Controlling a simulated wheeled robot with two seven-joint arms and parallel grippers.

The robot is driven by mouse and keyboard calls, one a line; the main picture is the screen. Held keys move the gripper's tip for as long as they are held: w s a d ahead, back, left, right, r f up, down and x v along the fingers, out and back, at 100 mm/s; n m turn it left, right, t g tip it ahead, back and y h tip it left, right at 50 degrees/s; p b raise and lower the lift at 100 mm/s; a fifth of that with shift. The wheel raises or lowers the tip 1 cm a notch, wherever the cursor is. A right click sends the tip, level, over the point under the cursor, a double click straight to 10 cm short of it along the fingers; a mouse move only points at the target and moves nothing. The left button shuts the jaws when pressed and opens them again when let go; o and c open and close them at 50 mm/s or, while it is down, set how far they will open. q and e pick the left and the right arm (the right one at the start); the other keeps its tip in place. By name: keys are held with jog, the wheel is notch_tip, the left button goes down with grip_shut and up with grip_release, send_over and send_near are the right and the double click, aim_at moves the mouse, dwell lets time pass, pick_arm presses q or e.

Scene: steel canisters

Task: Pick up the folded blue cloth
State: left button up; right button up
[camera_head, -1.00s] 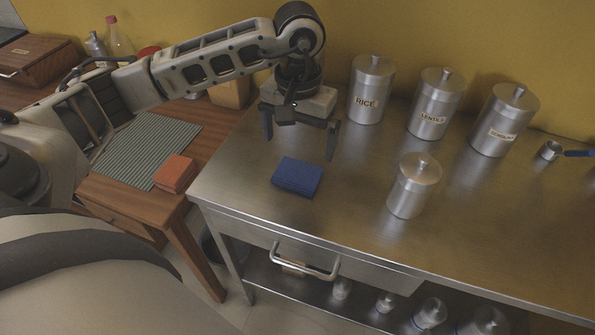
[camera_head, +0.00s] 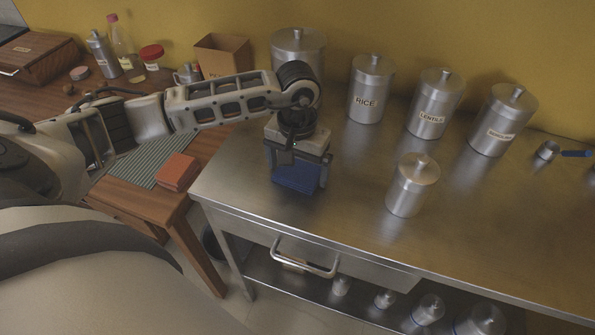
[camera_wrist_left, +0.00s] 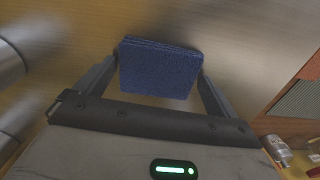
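The folded blue cloth (camera_head: 298,179) lies on the steel table near its left end. My left gripper (camera_head: 297,172) is over it, pointing down, with one finger at each side of the cloth. In the left wrist view the cloth (camera_wrist_left: 158,70) lies between the two spread fingers (camera_wrist_left: 160,80), very near both. I cannot tell whether either finger touches it. The gripper hides the cloth's far part in the head view. My right gripper is not in view.
A small lidded canister (camera_head: 413,186) stands right of the cloth. Labelled canisters, RICE (camera_head: 371,90) among them, line the back. An orange folded cloth (camera_head: 177,172) lies on the wooden table at left. The steel table's front (camera_head: 300,222) is clear.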

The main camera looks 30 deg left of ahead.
pick_arm(q)
jog(key=c, duration=0.6)
jog(key=shift+r, duration=0.1)
jog(key=shift+r, duration=0.45)
jog(key=d+r, duration=0.1)
jog(key=r, duration=0.1)
jog(key=s+d+r+b, duration=0.1)
jog(key=r, duration=0.1)
jog(key=s+d+r, duration=0.1)
jog(key=r, duration=0.2)
jog(key=shift+s+d, duration=0.1)
jog(key=shift+s, duration=0.15)
jog(key=s+d+r+b, duration=0.1)
jog(key=s+d+r, duration=0.4)
jog(key=s+d, duration=0.1)
jog(key=shift+s+d+b, duration=0.3)
jog(key=shift+d+b, duration=0.05)
jog(key=shift+d, duration=0.45)
